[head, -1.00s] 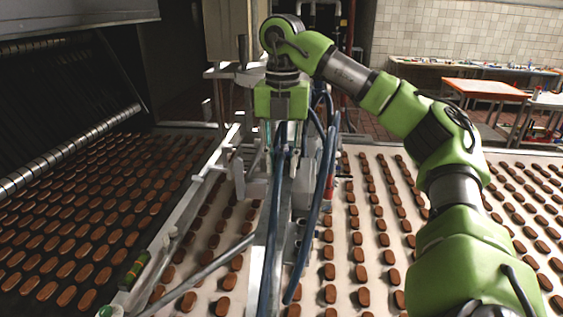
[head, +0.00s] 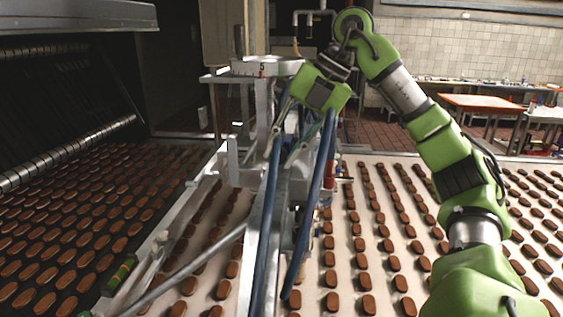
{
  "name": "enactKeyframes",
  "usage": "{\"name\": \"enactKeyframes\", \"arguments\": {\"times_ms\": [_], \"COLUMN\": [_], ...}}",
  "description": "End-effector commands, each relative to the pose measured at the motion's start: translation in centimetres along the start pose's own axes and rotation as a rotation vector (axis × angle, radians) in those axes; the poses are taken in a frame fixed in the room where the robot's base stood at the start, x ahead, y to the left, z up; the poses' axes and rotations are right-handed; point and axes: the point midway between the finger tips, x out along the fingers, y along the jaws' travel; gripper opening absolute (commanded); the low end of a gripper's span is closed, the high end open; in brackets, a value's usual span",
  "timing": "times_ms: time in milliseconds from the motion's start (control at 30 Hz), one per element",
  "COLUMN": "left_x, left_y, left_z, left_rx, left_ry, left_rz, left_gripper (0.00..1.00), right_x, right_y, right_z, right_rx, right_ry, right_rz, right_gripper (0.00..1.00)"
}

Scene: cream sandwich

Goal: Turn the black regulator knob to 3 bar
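My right gripper (head: 282,157) hangs from the green arm that comes in from the right. It is tilted, and its two thin fingers point down and to the left over the metal machine frame (head: 266,205). The fingers are apart and I see nothing between them. I cannot make out the black regulator knob; the gripper, the blue hoses and the frame cover much of that area. My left gripper is not in view.
Blue hoses (head: 322,165) run down beside the gripper. Rows of brown biscuits lie on the pale belt (head: 405,240) and on the dark belt at left. An orange table (head: 487,103) stands at the back right.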

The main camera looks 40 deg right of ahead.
Motion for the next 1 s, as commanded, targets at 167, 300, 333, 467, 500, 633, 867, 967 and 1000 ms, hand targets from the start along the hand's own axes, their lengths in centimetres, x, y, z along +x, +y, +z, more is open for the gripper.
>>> {"name": "enactKeyframes", "arguments": {"times_ms": [167, 300, 333, 467, 500, 633, 867, 967, 1000], "left_x": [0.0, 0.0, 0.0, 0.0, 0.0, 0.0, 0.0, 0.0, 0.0], "left_y": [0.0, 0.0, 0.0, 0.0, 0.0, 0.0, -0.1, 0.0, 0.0], "left_z": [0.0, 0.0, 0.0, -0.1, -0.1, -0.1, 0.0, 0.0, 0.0], "left_rx": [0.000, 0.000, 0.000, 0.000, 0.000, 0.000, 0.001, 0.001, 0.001], "left_ry": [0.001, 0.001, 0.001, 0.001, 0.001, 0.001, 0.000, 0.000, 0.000], "left_rz": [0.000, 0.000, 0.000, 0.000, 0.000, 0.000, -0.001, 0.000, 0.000], "left_gripper": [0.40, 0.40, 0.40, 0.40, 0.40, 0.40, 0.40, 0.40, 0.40], "right_x": [0.0, 0.0, 0.0, 0.0, 0.0, 0.0, -1.4, -3.2, -3.6], "right_y": [-0.1, -0.1, -0.1, -0.1, -0.1, -0.1, 0.1, 0.1, 0.1], "right_z": [0.0, 0.0, 0.0, 0.0, 0.0, 0.0, 0.0, 0.0, 0.0], "right_rx": [0.000, 0.001, 0.001, 0.001, 0.001, 0.000, -0.001, -0.001, -0.001], "right_ry": [0.000, 0.000, 0.000, 0.000, 0.000, 0.000, -0.001, 0.000, -0.001], "right_rz": [0.001, 0.000, 0.000, 0.000, 0.000, 0.001, 0.005, 0.007, 0.005], "right_gripper": [0.01, 0.01, 0.30, 0.40, 0.40, 0.40, 0.40, 0.40, 0.40]}}
